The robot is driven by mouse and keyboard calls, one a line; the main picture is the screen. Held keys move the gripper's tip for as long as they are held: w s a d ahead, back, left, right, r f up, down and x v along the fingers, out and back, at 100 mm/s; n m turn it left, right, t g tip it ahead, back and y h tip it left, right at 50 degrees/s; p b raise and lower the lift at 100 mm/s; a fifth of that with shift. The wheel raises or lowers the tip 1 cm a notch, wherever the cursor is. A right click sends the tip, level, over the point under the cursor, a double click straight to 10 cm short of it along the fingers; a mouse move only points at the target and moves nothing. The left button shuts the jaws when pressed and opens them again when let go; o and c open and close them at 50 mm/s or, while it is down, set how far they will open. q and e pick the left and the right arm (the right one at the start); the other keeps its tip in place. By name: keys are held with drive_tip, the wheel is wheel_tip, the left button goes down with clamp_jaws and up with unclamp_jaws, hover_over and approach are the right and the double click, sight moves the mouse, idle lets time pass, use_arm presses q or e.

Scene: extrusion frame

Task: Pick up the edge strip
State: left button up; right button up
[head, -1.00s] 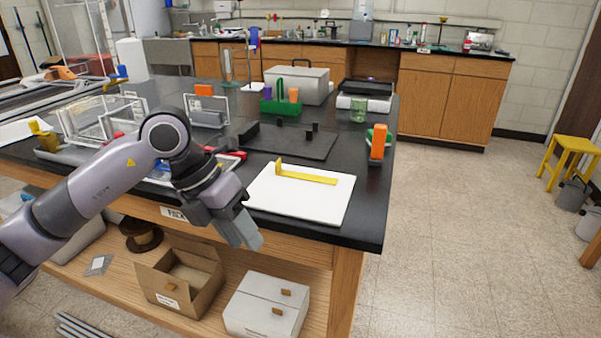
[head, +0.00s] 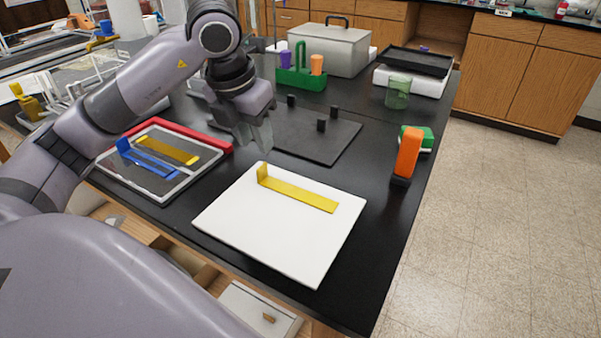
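A yellow edge strip (head: 300,194) with a short upright tab at its left end lies flat on a white board (head: 275,235) near the front of the black bench. A similar yellow strip (head: 168,151) and a blue strip (head: 150,161) with an upright tab lie in a shallow grey, red-edged tray (head: 180,184) to the left. My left gripper (head: 257,138) hangs above the bench, just behind the white board's left part in the picture, apart from the strips. Its fingers overlap from this angle, so their gap is hard to judge. My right gripper is out of the picture.
A dark plate with black posts (head: 325,137) lies behind the board. An orange clamp-like tool (head: 407,154) stands to its right, near a green object (head: 422,137). A green holder (head: 302,77), a green cup (head: 398,93) and a metal box (head: 330,49) stand farther back.

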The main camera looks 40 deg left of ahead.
sight(261, 166)
use_arm(q)
drive_tip(key=shift+s+x, duration=0.15)
drive_tip(key=shift+x, duration=1.6)
drive_tip(key=shift+s+x, duration=0.1)
drive_tip(key=shift+x, duration=1.65)
drive_tip(key=shift+a, duration=0.15)
clamp_jaws()
